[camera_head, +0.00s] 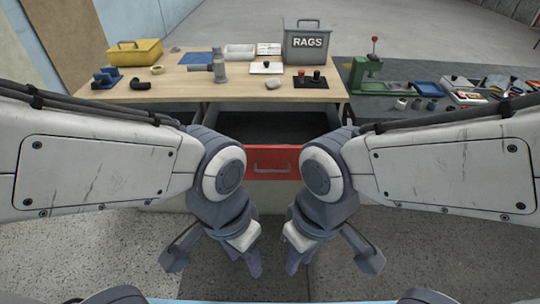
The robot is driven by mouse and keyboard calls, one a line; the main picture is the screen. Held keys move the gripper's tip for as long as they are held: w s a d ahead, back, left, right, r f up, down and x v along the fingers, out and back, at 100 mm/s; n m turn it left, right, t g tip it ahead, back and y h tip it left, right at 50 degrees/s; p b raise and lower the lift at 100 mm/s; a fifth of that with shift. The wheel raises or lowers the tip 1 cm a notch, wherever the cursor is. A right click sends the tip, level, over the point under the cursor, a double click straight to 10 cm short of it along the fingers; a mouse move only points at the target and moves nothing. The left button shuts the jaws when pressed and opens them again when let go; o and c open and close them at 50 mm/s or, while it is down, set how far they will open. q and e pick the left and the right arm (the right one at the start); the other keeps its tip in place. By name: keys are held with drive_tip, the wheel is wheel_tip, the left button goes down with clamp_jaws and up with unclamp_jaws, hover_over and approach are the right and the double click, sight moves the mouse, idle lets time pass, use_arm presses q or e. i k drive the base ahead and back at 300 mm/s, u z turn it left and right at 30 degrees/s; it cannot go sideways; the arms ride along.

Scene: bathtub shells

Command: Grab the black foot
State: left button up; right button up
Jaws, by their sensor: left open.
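A small black curved piece (140,84) lies on the left part of the wooden table, near its front edge. It is the black item most like a foot, but it is too small to be sure.
A yellow toolbox (134,54), a tape roll (158,70), a grey fitting (220,70), a RAGS bin (308,45) and a black plate with red knobs (311,80) stand on the table. A red drawer (272,160) is below. A dark bench (400,72) stands right.

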sight(316, 79)
drive_tip(key=z, duration=0.55)
drive_tip(key=k, duration=1.3)
drive_tip(key=u, duration=0.1)
drive_tip(key=i, duration=0.5)
drive_tip(key=u, duration=0.7)
drive_tip(key=i, duration=1.4)
drive_tip(key=z, duration=0.75)
